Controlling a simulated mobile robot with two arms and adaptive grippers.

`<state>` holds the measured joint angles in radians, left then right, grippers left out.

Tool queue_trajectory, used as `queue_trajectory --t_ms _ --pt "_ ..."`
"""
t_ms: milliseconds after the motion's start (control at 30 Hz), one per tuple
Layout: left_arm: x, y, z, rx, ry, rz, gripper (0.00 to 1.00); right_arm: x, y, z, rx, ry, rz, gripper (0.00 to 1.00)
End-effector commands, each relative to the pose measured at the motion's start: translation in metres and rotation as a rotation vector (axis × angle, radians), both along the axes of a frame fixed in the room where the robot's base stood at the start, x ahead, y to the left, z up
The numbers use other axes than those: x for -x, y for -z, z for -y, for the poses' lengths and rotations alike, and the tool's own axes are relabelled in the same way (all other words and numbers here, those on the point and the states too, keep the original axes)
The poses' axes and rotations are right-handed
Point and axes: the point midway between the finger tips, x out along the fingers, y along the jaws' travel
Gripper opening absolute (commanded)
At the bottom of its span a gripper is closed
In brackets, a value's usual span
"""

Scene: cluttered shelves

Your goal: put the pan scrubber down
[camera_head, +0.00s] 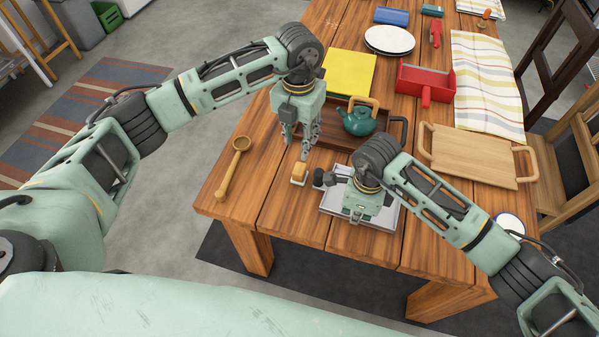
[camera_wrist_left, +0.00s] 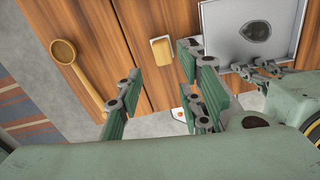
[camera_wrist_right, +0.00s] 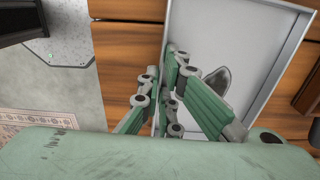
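A small block (camera_head: 298,173) with a tan top and a pale base, which looks like the pan scrubber, stands on the wooden table left of the metal tray. It also shows in the left wrist view (camera_wrist_left: 160,50), clear of my fingers. My left gripper (camera_head: 306,150) points down just behind it, with fingers apart and nothing between them; it also shows in the left wrist view (camera_wrist_left: 160,85). My right gripper (camera_wrist_right: 162,85) is over the tray's edge, its fingers close together. Nothing is visible in it, but the narrow gap is hard to judge.
The metal tray (camera_wrist_right: 265,45) holds a dark oval thing (camera_wrist_left: 257,32). A wooden ladle (camera_head: 232,168) lies at the left. Behind are a teal teapot (camera_head: 358,121), a yellow board (camera_head: 348,72), a red dustpan (camera_head: 428,82) and a wooden tray (camera_head: 476,155). Bare table lies in front of the block.

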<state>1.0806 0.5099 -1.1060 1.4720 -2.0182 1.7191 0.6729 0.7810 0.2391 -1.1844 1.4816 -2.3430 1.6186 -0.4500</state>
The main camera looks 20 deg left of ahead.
Motion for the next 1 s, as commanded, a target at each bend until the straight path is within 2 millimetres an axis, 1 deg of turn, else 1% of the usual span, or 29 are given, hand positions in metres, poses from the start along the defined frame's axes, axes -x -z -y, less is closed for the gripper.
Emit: queue_trajectory --t_ms 100,167,233,500,600,767,867,1000 --pt "0.000 0.000 0.000 0.000 -0.102 -0.001 0.34 0.000 0.000 0.000 0.000 0.000 0.000 0.00" --pt "0.000 0.001 0.000 0.000 -0.132 -0.001 0.34 0.000 0.000 0.000 0.000 0.000 0.000 0.00" --pt "0.000 0.007 0.000 0.000 -0.152 -0.003 0.34 0.000 0.000 0.000 0.000 0.000 0.000 0.00" --pt "0.002 0.052 0.000 -0.001 -0.158 -0.005 0.34 0.000 0.000 0.000 0.000 0.000 0.000 0.00" --pt "0.001 0.063 0.000 -0.001 -0.157 -0.003 0.34 0.000 0.000 0.000 0.000 0.000 0.000 0.00" --pt "0.001 0.071 0.000 0.000 -0.156 -0.002 0.34 0.000 0.000 0.000 0.000 0.000 0.000 0.00" --pt "0.003 0.080 0.001 -0.001 -0.156 -0.004 0.34 0.000 0.000 0.000 0.000 0.000 0.000 0.00" --pt "0.007 0.101 0.004 -0.001 -0.156 -0.005 0.34 0.000 0.000 0.000 0.000 0.000 0.000 0.00"
